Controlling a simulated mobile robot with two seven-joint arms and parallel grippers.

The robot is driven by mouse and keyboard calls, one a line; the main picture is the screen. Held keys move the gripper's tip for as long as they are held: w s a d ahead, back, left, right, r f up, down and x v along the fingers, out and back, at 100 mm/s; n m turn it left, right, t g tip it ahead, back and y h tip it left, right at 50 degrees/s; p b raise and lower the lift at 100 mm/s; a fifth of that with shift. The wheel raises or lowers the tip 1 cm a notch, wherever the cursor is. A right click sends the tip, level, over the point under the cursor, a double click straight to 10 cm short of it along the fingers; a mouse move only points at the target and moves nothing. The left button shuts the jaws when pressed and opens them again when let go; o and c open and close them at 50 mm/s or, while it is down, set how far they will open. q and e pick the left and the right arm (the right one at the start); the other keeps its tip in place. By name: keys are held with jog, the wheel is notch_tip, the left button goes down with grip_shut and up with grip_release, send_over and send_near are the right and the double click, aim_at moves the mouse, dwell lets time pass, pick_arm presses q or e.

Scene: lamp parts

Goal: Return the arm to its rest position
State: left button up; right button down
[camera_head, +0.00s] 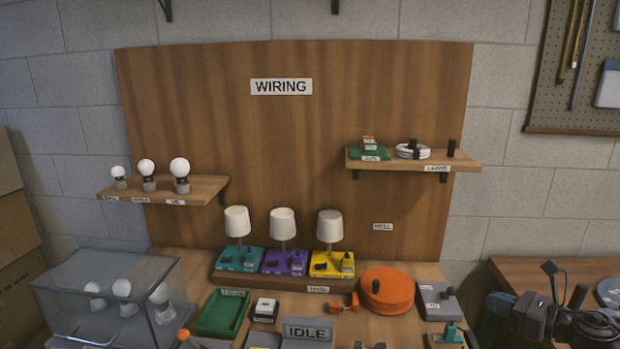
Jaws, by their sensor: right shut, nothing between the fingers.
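My right gripper (551,272) shows at the lower right, dark, with a small green light on its body. Its fingers are together with nothing between them. It is over the side table at the right, apart from the lamp parts. My left gripper is not in view. Three lamps with white shades stand on a wooden strip: one on a teal base (240,259), one on a purple base (285,262) and one on a yellow base (331,264).
The workbench front holds a green tray (223,313), an orange disc (387,291), a grey block (437,301) and an IDLE sign (306,333). A clear case (80,312) with bulbs stands left. Shelves hold bulbs (180,173) and a white coil (412,152). The air above the bench is free.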

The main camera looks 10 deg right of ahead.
jog(key=s+a+f+m+g+h, duration=0.1)
jog(key=s+a+f+m+h, duration=0.4)
jog(key=m, duration=0.9)
jog(key=s+a+f+m+h, duration=0.35)
jog(key=m+h, duration=0.35)
jog(key=m, duration=0.6)
jog(key=s+a+f+m+g+y, duration=0.2)
jog(key=s+a+m+g, duration=0.35)
jog(key=s+m, duration=0.2)
jog(key=s+a+f+m+g+y, duration=0.2)
jog(key=s+a+m+g, duration=0.2)
jog(key=s+a+m, duration=0.4)
pick_arm(q)
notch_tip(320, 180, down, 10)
jog(key=b, duration=1)
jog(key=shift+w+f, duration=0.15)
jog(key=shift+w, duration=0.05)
pick_arm(e)
jog(key=w+f+n+t, duration=0.1)
jog(key=f+t, duration=0.3)
jog(key=f, duration=0.6)
jog(key=w+f+n+t, duration=0.2)
jog(key=w+f+t, duration=0.1)
jog(key=f, duration=0.8)
jog(key=shift+w+d+f+t, duration=0.2)
jog(key=shift+w+t, duration=0.15)
jog(key=shift+w, duration=0.25)
